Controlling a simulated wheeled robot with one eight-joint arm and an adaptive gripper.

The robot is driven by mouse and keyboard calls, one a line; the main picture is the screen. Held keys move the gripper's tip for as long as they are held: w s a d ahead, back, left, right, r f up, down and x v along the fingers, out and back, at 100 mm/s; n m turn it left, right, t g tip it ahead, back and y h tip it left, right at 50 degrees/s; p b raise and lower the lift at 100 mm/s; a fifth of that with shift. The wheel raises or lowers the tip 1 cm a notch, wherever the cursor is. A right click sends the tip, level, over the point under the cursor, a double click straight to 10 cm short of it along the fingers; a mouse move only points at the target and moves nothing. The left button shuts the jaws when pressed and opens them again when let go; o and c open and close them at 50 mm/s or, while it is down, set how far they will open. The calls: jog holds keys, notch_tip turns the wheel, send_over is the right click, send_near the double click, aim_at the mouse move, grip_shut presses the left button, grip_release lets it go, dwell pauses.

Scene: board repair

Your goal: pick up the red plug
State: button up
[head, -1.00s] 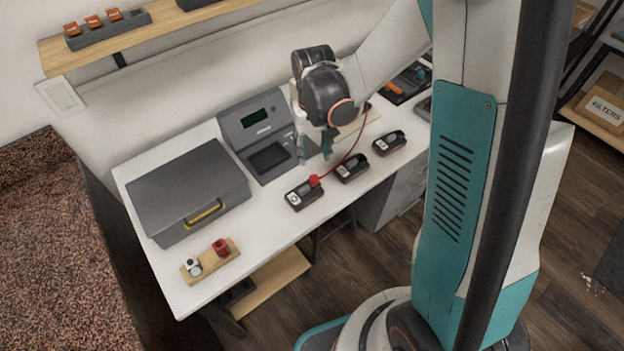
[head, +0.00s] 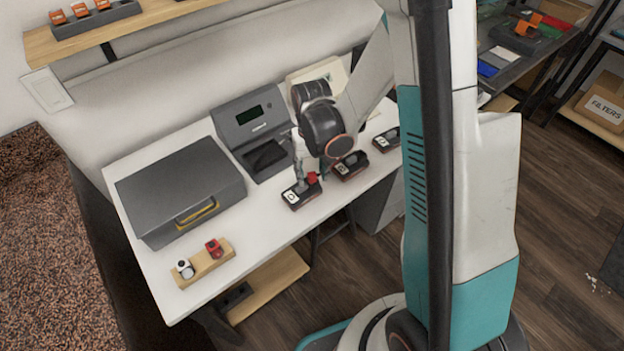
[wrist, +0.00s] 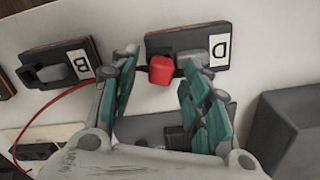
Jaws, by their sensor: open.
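The red plug (head: 312,178) sits on a dark device (head: 301,195) on the white table. In the wrist view the red plug (wrist: 161,69) is on the device labelled D (wrist: 187,46), near its edge. My gripper (head: 310,173) is low over that device. In the wrist view my gripper (wrist: 158,62) is open, with one finger on each side of the plug. No clear contact shows. A red cable (wrist: 50,105) runs from behind the left finger, which hides where it joins the plug.
A device labelled B (wrist: 60,63) lies beside it, and more devices (head: 351,165) stand to the right. Behind is a grey unit with a screen (head: 240,120). A grey case (head: 180,185) and a wooden block (head: 205,265) with red and white pieces are at left.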

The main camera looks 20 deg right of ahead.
aim_at(312, 173)
jog(key=shift+r, duration=0.1)
grip_shut()
notch_tip(312, 173, up, 20)
jog(key=p, duration=0.7)
